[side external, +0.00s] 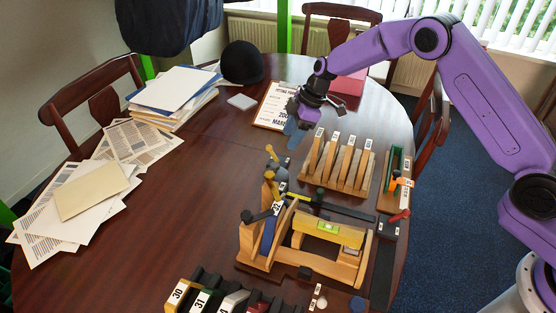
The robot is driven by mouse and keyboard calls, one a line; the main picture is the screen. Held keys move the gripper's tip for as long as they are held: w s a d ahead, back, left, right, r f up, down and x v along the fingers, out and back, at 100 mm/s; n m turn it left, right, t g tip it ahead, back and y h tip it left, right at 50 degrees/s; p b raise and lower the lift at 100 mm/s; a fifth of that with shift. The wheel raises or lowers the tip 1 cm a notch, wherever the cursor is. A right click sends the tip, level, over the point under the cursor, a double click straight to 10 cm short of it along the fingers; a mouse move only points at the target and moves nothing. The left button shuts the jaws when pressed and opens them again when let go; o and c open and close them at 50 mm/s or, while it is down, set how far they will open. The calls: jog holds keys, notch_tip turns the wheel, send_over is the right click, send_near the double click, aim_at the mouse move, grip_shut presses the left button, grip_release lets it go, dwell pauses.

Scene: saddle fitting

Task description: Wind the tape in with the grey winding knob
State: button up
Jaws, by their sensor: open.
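My purple arm reaches in from the right, and my gripper (312,108) hangs over the clipboard (272,108) at the far side of the table. The gripper is open and I see nothing held in it. A small flat blue-grey item (291,129) lies just below and left of the gripper; I cannot tell whether it is part of the tape. I cannot clearly make out the tape or the grey winding knob at this size. The gripper and wrist may hide part of what lies under them.
A wooden rack of upright slats (340,163) stands nearer than the gripper. A wooden fixture with a yellow level (328,229) stands in front, beside numbered blocks (202,300). A green-edged holder (396,172) is at right. Papers (90,190) cover the left; the table's middle is clear.

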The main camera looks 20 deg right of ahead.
aim_at(276, 165)
jog(key=x, duration=1)
jog(key=shift+f, duration=0.1)
grip_shut()
